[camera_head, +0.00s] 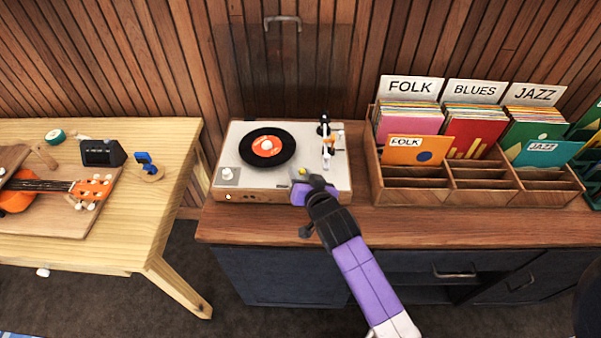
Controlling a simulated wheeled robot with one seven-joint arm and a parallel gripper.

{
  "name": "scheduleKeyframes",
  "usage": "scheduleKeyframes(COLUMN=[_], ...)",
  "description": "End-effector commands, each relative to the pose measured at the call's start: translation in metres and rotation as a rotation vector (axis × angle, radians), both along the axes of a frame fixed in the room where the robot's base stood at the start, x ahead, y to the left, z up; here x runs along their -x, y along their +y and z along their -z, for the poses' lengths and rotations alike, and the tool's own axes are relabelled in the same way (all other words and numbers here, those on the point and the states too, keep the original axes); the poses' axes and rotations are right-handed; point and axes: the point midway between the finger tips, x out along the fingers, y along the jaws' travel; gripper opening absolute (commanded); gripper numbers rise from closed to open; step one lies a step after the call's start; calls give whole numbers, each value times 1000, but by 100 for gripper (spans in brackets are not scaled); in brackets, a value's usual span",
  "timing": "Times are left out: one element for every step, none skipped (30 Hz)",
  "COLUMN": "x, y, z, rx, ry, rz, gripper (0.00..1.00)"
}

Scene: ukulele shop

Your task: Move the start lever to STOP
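The record player (240,155) stands on the wooden counter with a black record (267,146) that has an orange label. Its tonearm (327,140) is at the right of the deck. A pale round knob (227,174) is at the front left corner. My gripper (304,182) is over the front right part of the deck, reaching in from the front. A small yellowish piece (302,171) shows right at its tip; I cannot tell whether it is the start lever. No STOP marking is readable. The fingers are too small and covered to show whether they are open.
A wooden record crate (440,197) with FOLK, BLUES and JAZZ dividers stands right of the player. A pale wooden table (150,225) at left holds an orange ukulele (40,190) and small tools. The counter front (270,222) is clear left of my arm.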

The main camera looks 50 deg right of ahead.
Motion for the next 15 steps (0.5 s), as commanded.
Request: scheduleKeyframes(x=[-1, -1, -1, -1, -1, -1, -1, -1, -1, 0, 0, 0, 0, 0, 0], y=[0, 0, 0, 0, 0, 0, 0, 0, 0, 0, 0, 0, 0, 0, 0], z=[0, 0, 0, 0, 0, 0, 0, 0, 0, 0, 0, 0, 0, 0, 0], rx=[0, 1, 1, 1, 1, 1, 1, 1, 1, 1, 1, 1, 1, 1, 1], ry=[0, -1, -1, -1, -1, -1, -1, -1, -1, -1, -1, -1, -1, -1, -1], rz=[0, 0, 0, 0, 0, 0, 0, 0, 0, 0, 0, 0, 0, 0, 0], gripper=[29, 29, 29, 29, 29, 29, 27, 21, 13, 7, 1, 0, 0, 0, 0])
